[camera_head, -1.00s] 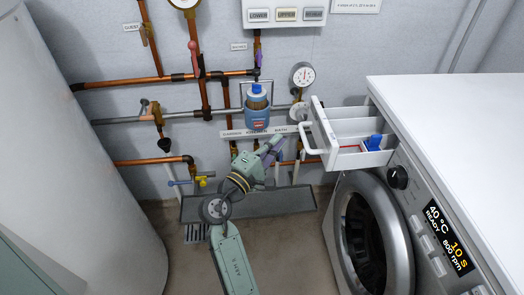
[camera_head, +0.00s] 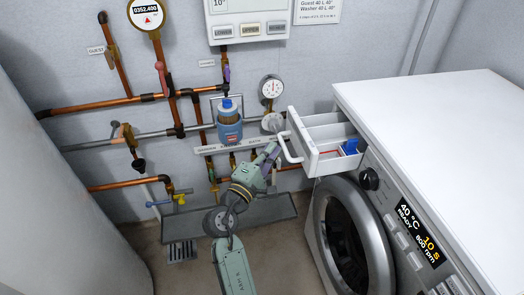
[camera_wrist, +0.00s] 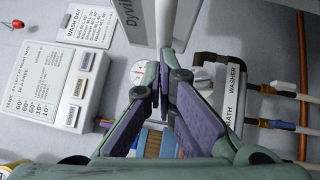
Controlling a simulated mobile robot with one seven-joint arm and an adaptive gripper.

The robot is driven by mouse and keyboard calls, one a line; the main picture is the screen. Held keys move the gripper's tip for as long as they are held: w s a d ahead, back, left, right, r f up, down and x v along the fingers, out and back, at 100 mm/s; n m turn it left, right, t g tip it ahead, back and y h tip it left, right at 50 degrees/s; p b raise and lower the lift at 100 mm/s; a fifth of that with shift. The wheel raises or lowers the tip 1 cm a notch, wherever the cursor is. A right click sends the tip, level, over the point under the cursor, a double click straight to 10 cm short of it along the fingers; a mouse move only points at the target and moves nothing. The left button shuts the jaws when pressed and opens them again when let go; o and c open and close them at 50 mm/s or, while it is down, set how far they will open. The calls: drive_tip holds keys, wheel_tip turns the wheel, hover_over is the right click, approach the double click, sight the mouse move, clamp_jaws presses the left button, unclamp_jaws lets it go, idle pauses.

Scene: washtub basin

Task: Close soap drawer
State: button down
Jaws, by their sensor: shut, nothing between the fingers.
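The white soap drawer (camera_head: 305,128) is pulled out of the upper left of the washing machine (camera_head: 430,125). Its open compartments show, with a blue insert (camera_head: 350,147) in one. A white loop handle (camera_head: 288,150) stands on its front. My gripper (camera_head: 270,152) is shut and empty, just left of the handle in the head view; I cannot tell whether they touch. In the wrist view my purple fingers (camera_wrist: 160,88) meet below a pale panel lettered "Dyvik" (camera_wrist: 150,20), perhaps the drawer front.
Copper pipes, valves and a blue-capped filter (camera_head: 229,125) line the wall behind my gripper. A large pale tank (camera_head: 60,210) stands at the left. The round washer door (camera_head: 350,240) is below the drawer. A floor drain (camera_head: 181,251) lies at lower left.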

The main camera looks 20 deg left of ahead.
sight(326, 132)
drive_tip(key=w+d+p, duration=0.1)
drive_tip(key=w+d, duration=0.1)
drive_tip(key=d, duration=0.2)
drive_tip(key=w+d+p, duration=0.1)
drive_tip(key=w+d, duration=0.2)
drive_tip(key=d, duration=0.1)
drive_tip(key=w+d+p, duration=0.1)
drive_tip(key=w+d, duration=0.2)
drive_tip(key=d, duration=0.1)
drive_tip(key=shift+d, duration=0.1)
